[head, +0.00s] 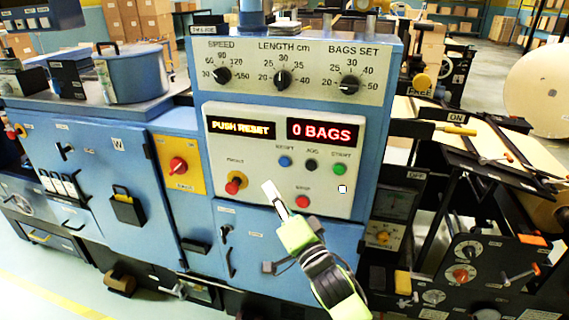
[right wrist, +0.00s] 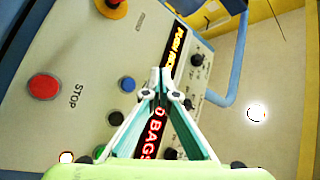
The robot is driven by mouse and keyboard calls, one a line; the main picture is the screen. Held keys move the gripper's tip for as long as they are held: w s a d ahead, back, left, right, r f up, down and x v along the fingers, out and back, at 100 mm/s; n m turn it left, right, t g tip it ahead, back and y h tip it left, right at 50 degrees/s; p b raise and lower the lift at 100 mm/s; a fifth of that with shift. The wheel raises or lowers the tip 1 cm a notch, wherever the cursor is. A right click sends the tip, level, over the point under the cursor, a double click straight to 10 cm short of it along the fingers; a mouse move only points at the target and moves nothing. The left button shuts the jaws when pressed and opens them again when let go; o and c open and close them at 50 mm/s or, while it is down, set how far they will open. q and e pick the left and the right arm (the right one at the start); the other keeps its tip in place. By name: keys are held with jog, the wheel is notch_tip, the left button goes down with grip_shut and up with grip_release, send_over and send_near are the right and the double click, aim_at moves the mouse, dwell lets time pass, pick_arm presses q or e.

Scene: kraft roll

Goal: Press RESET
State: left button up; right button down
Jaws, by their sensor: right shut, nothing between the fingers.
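The light control panel (head: 280,190) sits on the blue machine. Its lit displays read "PUSH RESET" (head: 242,128) and "0 BAGS" (head: 323,132). The blue RESET button (head: 284,162) is in the row below the displays; it also shows in the right wrist view (right wrist: 127,84). My right gripper (head: 270,190) is shut and empty, its tips in front of the panel, below and left of the blue button in the head view. In the right wrist view its closed fingers (right wrist: 160,82) overlap the displays. Contact with the panel cannot be told. My left gripper is not in view.
Near the blue button are a black JOG button (head: 312,163), a green START button (head: 340,168) and a red STOP button (head: 302,201). A red mushroom button (head: 234,185) is at the panel's left. Dials (head: 283,80) sit above. Dark machinery (head: 470,265) stands at right.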

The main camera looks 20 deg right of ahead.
aim_at(284, 162)
jog(key=shift+w+d, duration=0.1)
jog(key=shift+w+d+b, duration=0.3)
jog(key=shift+w+d, duration=0.5)
jog(key=shift+w, duration=0.4)
jog(key=shift+w+d+b, duration=0.35)
jog(key=shift+w+d, duration=0.45)
jog(key=shift+w, duration=0.35)
jog(key=shift+w+d+b, duration=0.3)
jog(key=shift+w+d, duration=0.5)
jog(key=shift+w, duration=0.4)
jog(key=shift+w, duration=0.1)
jog(key=shift+w+d, duration=0.2)
jog(key=shift+w, duration=0.05)
jog(key=shift+w+d, duration=0.3)
jog(key=shift+w, duration=0.05)
jog(key=shift+a, duration=0.1)
jog(key=shift+s+a+p, duration=0.4)
jog(key=shift+s+p, duration=0.15)
jog(key=shift+s, duration=0.15)
